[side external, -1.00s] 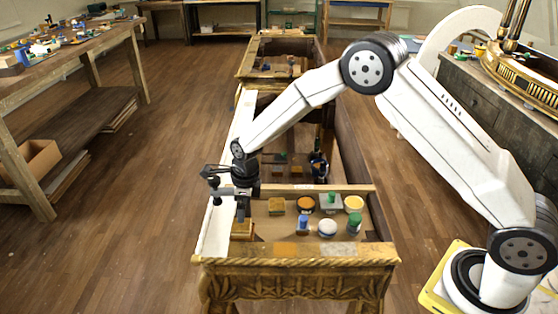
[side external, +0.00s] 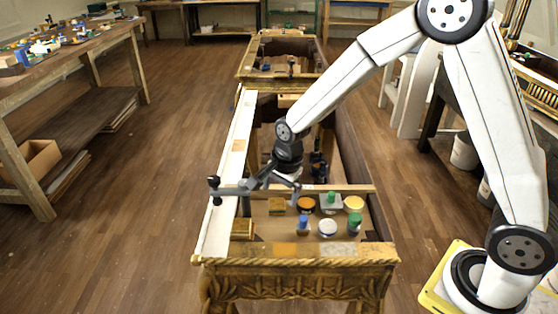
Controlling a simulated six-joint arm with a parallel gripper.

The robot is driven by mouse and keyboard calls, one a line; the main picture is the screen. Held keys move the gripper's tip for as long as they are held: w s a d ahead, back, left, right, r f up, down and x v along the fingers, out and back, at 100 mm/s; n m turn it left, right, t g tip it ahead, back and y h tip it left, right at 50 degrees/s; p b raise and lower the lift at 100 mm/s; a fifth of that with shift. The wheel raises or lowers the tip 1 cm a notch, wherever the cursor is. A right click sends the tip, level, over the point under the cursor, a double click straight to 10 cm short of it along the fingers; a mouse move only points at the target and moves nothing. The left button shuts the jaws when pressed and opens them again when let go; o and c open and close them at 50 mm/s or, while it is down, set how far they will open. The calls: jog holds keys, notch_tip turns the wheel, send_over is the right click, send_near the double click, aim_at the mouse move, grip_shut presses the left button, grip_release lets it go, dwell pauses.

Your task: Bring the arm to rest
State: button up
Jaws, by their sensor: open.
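My gripper (side external: 272,186) is open. It hangs below my dark wrist, over the back edge of the front compartment of the gilt console (side external: 300,262). No object shows between its fingers. The fingertips are small and dark in this view, so their exact height above the compartment is hard to tell. A yellow-brown block (side external: 242,229) sits at the compartment's left side, apart from the gripper.
The compartment holds a small brown block (side external: 277,206), an orange-topped jar (side external: 306,204), a blue-topped piece (side external: 303,225), a white round jar (side external: 327,228), a green bottle (side external: 354,223) and a yellow-topped jar (side external: 354,203). A cluttered workbench (side external: 85,50) stands left.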

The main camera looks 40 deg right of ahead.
jog(key=s+d+r+n, duration=0.1)
jog(key=s+d+n, duration=0.1)
jog(key=s+n, duration=0.5)
jog(key=s+d+r+n, duration=0.2)
jog(key=s+d+n, duration=0.1)
jog(key=s+n, duration=0.5)
jog(key=shift+s+r+n+t+h, duration=0.3)
jog(key=shift+s+t, duration=0.1)
jog(key=shift+c, duration=0.2)
